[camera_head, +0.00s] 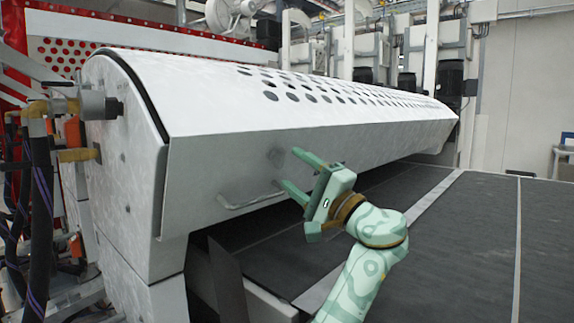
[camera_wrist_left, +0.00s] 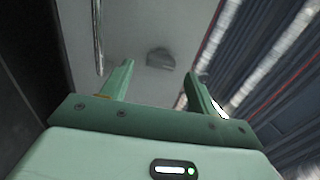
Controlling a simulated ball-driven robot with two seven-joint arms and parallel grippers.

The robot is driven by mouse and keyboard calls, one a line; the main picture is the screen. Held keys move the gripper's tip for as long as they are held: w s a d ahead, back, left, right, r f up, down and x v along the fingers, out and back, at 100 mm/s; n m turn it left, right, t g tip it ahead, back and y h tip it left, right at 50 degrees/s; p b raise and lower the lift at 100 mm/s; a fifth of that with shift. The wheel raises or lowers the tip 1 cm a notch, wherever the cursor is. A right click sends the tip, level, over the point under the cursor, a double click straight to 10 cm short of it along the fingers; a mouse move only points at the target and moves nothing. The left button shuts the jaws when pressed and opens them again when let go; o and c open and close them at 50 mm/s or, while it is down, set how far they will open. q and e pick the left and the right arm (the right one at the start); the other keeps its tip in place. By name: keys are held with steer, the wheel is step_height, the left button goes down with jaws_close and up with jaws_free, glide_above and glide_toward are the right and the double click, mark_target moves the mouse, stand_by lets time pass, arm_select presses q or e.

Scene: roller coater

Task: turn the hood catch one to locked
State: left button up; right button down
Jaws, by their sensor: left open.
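The white hood (camera_head: 200,125) has a sloping front face. A small dark grey knob, which looks like the hood catch (camera_wrist_left: 160,57), sits on that face in the wrist view. In the head view the catch (camera_head: 276,157) is only a blurred grey spot, and its turned position cannot be read. My left gripper (camera_head: 290,169) is open and empty in front of the hood face. In the wrist view its fingers (camera_wrist_left: 160,72) point towards the catch, which shows beyond and between the tips, apart from them. My right gripper is not in view.
A metal bar handle (camera_head: 250,199) is fixed low on the hood face, close to the lower finger; it also shows in the wrist view (camera_wrist_left: 97,38). A dark flat conveyor bed (camera_head: 460,240) lies below and to the right. Hoses and fittings (camera_head: 40,170) crowd the far left.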

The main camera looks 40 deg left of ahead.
arm_select(q)
steer(key=v, duration=1.3)
steer(key=shift+a, duration=0.1)
